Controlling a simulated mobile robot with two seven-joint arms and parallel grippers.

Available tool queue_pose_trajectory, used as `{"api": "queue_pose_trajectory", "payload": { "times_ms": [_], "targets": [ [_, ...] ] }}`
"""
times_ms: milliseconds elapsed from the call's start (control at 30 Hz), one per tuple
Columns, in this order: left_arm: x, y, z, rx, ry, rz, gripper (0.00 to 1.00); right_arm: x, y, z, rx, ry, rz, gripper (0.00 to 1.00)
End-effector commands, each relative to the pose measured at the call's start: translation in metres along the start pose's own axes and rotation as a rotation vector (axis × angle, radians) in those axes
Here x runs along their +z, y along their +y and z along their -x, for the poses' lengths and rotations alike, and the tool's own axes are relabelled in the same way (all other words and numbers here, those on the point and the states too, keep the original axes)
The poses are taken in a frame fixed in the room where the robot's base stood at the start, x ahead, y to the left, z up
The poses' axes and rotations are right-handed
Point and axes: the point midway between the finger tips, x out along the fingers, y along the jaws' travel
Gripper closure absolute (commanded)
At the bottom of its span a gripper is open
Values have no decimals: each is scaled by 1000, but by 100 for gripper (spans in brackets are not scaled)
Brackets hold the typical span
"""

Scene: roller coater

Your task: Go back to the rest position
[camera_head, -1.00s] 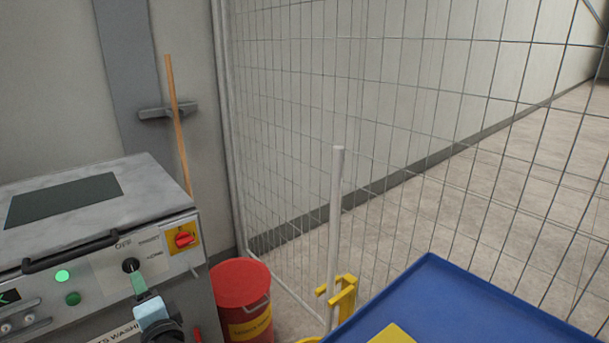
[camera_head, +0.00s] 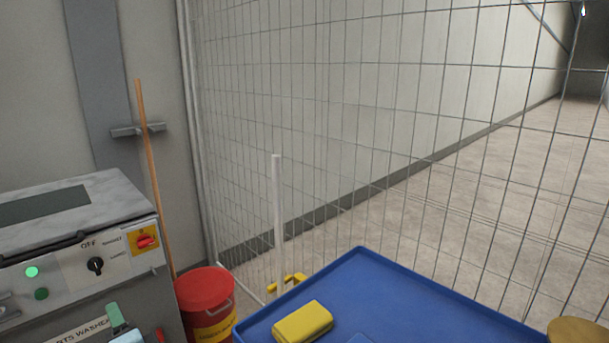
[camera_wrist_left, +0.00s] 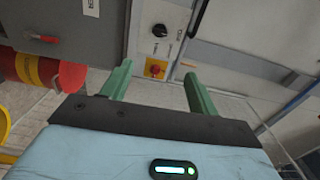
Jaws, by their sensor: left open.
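My left gripper (camera_head: 118,320) shows at the lower left edge of the head view, in front of the parts washer (camera_head: 65,310). Only its green fingers and a bit of pale blue housing are visible there. In the left wrist view my left gripper (camera_wrist_left: 158,72) has its two green fingers apart with nothing between them. The washer's black knob (camera_wrist_left: 160,30) and red-and-yellow switch (camera_wrist_left: 155,69) lie beyond the fingers. In the head view the knob (camera_head: 95,265) stands clear of the gripper. My right gripper is not in view.
A red bin (camera_head: 205,300) stands right of the washer. A blue tray-like surface (camera_head: 400,300) at the front holds a yellow block (camera_head: 303,322). A wire mesh fence (camera_head: 330,130) runs behind, and a wooden pole (camera_head: 148,180) leans by the wall.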

Motion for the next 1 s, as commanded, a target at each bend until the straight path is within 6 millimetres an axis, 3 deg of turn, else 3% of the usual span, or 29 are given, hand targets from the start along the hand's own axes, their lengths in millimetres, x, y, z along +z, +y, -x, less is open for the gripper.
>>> {"api": "queue_pose_trajectory", "payload": {
  "times_ms": [267, 467, 733, 867, 1000],
  "targets": [
    [10, 41, 30, 132, 112, 65, 40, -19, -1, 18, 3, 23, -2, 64],
    [26, 81, 72, 294, 209, 154, 40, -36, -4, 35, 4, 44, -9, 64],
    [68, 126, 169, 621, 313, 363, 40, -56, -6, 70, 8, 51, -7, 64],
    [92, 132, 222, 784, 323, 487, 40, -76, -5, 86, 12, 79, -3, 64],
    [119, 126, 279, 954, 308, 633, 40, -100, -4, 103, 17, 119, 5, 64]
  ]
}}
